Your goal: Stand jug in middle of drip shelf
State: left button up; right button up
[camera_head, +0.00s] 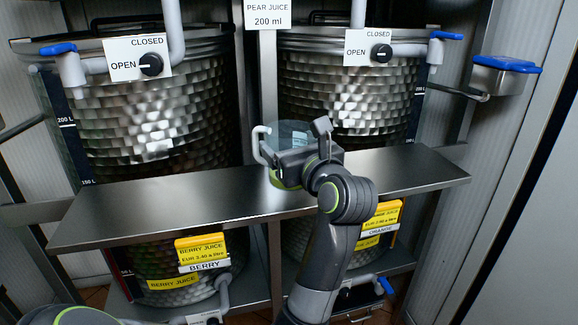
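The drip shelf (150,212) is a long bare steel plate running across the front of two hammered steel tanks. A clear jug (287,129) with a pale handle on its left and a green lower part appears over the middle of the shelf, roughly upright. I cannot tell whether its base touches the shelf. My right gripper (312,150) is at the jug's right front side and covers much of it. Its fingertips are mostly hidden, so its grip is unclear. Only a piece of my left arm shows at the bottom left; its gripper is out of view.
The left tank (160,110) and right tank (350,95) stand behind the shelf, with OPEN/CLOSED dials and blue-handled taps above. Yellow price signs for berry (202,250) and orange (382,217) hang below its front edge. Both shelf ends are clear.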

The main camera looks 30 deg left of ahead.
pick_arm(q)
notch_tip(320, 180, down, 4)
jog(key=shift+f, duration=0.1)
jog(key=shift+f, duration=0.15)
jog(key=o, duration=0.8)
jog(key=shift+f, duration=0.1)
jog(key=shift+c, duration=0.2)
jog(key=o, duration=0.4)
jog(key=shift+r, duration=0.2)
jog(key=shift+d, duration=0.1)
